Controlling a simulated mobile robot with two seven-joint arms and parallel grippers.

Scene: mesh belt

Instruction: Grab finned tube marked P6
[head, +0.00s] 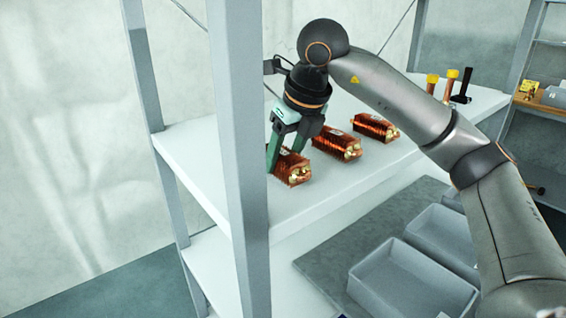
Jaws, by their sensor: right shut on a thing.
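Three copper-coloured finned tubes lie in a row on the white shelf. The left finned tube (294,169) is at my right gripper (273,160), which is shut on it from above. That tube is partly hidden by the gripper and the shelf post. The middle finned tube (338,144) and the right finned tube (376,127) lie free, each with a small white label on top. The markings are too small to read, so I cannot tell which tube is P6. My left gripper is not in view.
A grey upright post (241,190) stands close in front of the gripper. Yellow-capped items (451,80) and a black item (463,86) stand at the shelf's far right. Grey bins (412,284) sit on the lower surface at right.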

